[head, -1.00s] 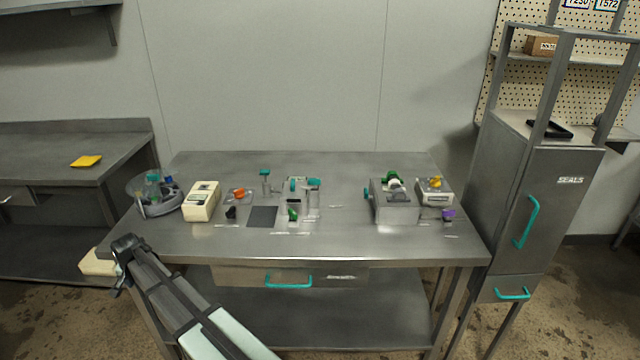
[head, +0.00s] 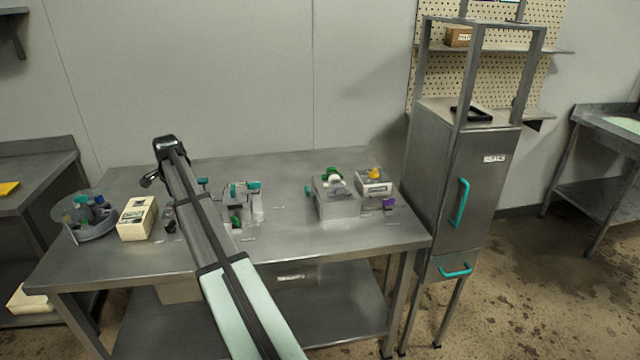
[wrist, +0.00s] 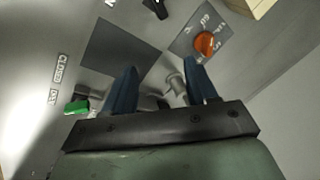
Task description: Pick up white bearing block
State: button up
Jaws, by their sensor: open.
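A small white piece (head: 336,181) sits on top of the grey metal box at the table's right; it may be the white bearing block, but it is too small to be sure. My gripper (wrist: 161,66) is open, its dark blue fingers apart, with nothing held between them. In the head view my gripper (head: 150,180) is over the left part of the table, well left of the white piece. In the wrist view a pale grey cylindrical part (wrist: 176,86) shows beyond and between the fingers.
The grey box (head: 337,205) has a green knob. A beige box (head: 137,218) and round carousel (head: 88,220) stand at the left. A teal-handled fixture (head: 240,198) is mid-table. An orange knob (wrist: 206,43) and dark square (wrist: 120,48) lie below my gripper. Bare tabletop (head: 285,205) separates the fixtures.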

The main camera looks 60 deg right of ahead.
jog(key=s+d+r+m, duration=0.1)
jog(key=s+d, duration=0.1)
jog(key=d, duration=0.2)
jog(key=s+d+r, duration=0.1)
jog(key=s+d, duration=0.1)
jog(key=d, duration=0.3)
jog(key=s+d+m, duration=0.1)
jog(key=s+d, duration=0.1)
jog(key=d, duration=0.2)
jog(key=shift+d+r+m+g, duration=0.15)
jog(key=shift+r+m+g, duration=0.15)
jog(key=shift+r+g, duration=0.1)
jog(key=s+d+r+m, duration=0.2)
jog(key=s+d+r, duration=0.1)
jog(key=s+d, duration=0.65)
jog(key=m+g+y, duration=0.1)
jog(key=m+g, duration=0.1)
jog(key=m, duration=0.3)
send_near(335, 176)
notch_tip(335, 176, down, 4)
jog(key=shift+s+d+f, duration=0.1)
jog(key=shift+s+f, duration=0.05)
jog(key=shift+f, duration=3.15)
jog(key=shift+w, duration=0.2)
grip_shut()
